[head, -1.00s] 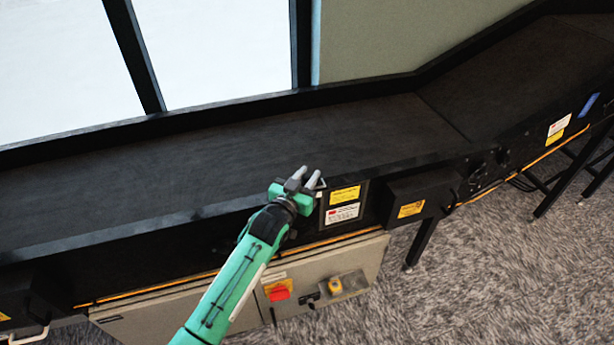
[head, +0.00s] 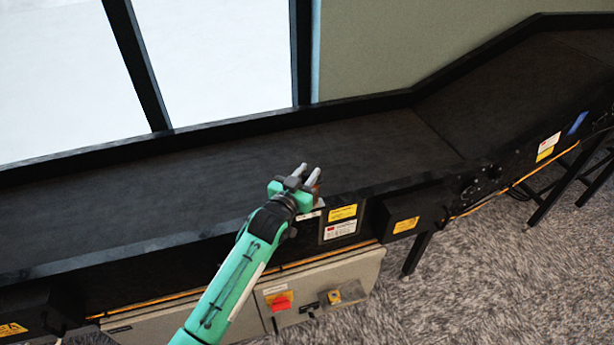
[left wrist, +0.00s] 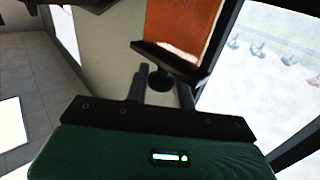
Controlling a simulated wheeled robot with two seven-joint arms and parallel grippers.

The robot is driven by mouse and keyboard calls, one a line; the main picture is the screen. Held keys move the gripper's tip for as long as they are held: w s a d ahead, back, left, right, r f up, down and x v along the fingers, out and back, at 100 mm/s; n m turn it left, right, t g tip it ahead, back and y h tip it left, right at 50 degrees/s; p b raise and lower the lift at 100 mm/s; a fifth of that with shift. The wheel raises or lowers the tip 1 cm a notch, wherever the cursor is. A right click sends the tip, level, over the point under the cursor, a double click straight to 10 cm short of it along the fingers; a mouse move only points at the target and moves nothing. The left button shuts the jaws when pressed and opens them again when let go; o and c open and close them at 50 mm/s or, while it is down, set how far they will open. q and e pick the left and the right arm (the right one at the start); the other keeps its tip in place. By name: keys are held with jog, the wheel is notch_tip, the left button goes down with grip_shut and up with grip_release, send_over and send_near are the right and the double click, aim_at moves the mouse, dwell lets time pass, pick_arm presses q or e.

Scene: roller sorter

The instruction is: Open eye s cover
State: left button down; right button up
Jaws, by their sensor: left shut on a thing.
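My left gripper (head: 307,174) is at the near rim of the black conveyor. It is shut on the handle of the eye's cover, a dark bar between the fingers in the left wrist view (left wrist: 160,80). The cover (left wrist: 178,25) shows an orange face with a dark lower edge in that view. In the head view only a small orange-brown strip of the cover (head: 317,187) shows beside the fingers, and the gripper hides most of it. The cover seems swung up from the side panel, but how far I cannot tell. My right gripper is not in view.
The conveyor belt (head: 230,165) is bare. A panel with a yellow label (head: 343,212) is just right of the gripper. A grey control box (head: 345,270) with a red switch (head: 279,300) hangs below. A large window (head: 220,60) is behind.

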pick_arm(q)
notch_tip(320, 180, up, 2)
jog(key=shift+r+p, duration=0.25)
jog(key=shift+p, duration=0.3)
jog(key=shift+r, duration=0.15)
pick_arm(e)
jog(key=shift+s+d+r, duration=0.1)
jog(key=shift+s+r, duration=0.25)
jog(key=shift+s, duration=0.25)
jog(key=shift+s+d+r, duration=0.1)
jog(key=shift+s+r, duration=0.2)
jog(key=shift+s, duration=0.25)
pick_arm(q)
jog(key=shift+r, duration=0.1)
jog(key=c, duration=1.2)
grip_release()
jog(key=shift+c, duration=0.2)
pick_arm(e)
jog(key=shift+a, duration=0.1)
pick_arm(q)
jog(key=shift+s+a+f, duration=0.1)
jog(key=shift+s+f, duration=0.1)
jog(key=b+v, duration=0.2)
jog(key=v, duration=1.1)
jog(key=shift+s, duration=0.15)
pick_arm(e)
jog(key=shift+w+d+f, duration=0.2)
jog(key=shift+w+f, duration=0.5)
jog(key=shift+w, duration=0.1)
